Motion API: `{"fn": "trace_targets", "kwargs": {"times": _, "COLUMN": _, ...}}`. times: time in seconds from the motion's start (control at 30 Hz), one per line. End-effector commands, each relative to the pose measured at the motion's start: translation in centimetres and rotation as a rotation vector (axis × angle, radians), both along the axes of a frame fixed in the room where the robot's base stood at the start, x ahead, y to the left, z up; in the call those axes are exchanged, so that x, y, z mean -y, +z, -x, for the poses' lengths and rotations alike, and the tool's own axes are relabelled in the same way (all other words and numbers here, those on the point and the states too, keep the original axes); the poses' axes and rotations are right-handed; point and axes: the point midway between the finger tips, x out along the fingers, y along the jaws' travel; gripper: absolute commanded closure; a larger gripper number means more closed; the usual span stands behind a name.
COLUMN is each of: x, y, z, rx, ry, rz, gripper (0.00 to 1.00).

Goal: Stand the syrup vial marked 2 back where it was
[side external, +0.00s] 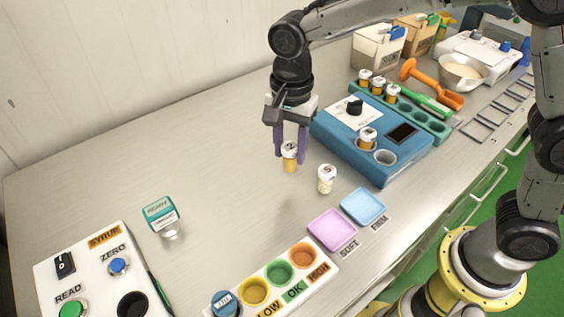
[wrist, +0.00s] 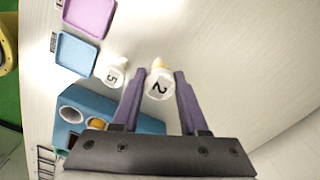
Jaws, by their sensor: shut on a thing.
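My gripper (side external: 290,159) points down over the bare table, left of the blue machine. It is shut on an amber vial with a white cap (side external: 290,149). In the wrist view the cap of this vial (wrist: 159,86) reads 2, and it sits between the fingertips (wrist: 160,74). The vial is upright and appears to hang above the table. A white-capped vial marked 5 (wrist: 112,71) stands apart on the table, just right of my gripper in the side view (side external: 327,178).
The blue machine (side external: 345,155) has one amber vial (side external: 367,139) in a well and an empty well (side external: 385,158). Behind it, a green rack (side external: 421,116) holds three vials and has empty holes. Pink (side external: 332,231) and blue (side external: 364,207) trays lie in front.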

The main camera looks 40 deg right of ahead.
Motion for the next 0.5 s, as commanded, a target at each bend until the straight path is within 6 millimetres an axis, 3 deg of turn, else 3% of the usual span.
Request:
{"fn": "trace_targets", "kwargs": {"times": 0.27, "x": -0.7, "y": -2.1, "z": -1.5, "rx": -0.002, "ry": 0.000, "rz": 0.001, "gripper": 1.00}}
{"fn": "trace_targets", "kwargs": {"times": 0.5, "x": -0.8, "y": -4.9, "z": -1.5, "rx": 0.000, "ry": 0.000, "rz": 0.000, "gripper": 1.00}}
